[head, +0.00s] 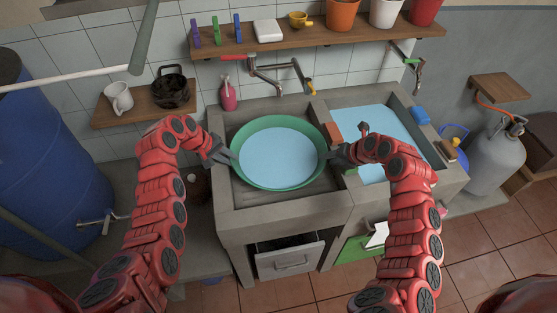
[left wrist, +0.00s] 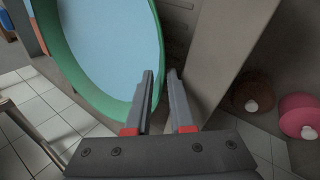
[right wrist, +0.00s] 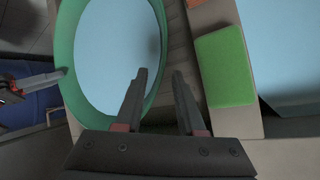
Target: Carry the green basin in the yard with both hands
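The green basin (head: 275,122) sits in the left bay of the concrete sink, filled with light blue water. My left gripper (head: 225,153) is at the basin's left rim and my right gripper (head: 335,154) is at its right rim. In the left wrist view the fingers (left wrist: 161,75) are apart, beside the basin's rim (left wrist: 67,55). In the right wrist view the fingers (right wrist: 158,75) are also apart, with the basin's rim (right wrist: 67,60) curving in close to them. I cannot tell whether either pair touches the rim.
The right bay (head: 380,125) holds water, with a green sponge (right wrist: 225,67) on the divider. A tap (head: 275,68) stands behind the basin. A shelf (head: 350,34) with pots hangs above. A blue barrel (head: 50,150) stands left, a gas cylinder (head: 497,160) right. Tiled floor is free in front.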

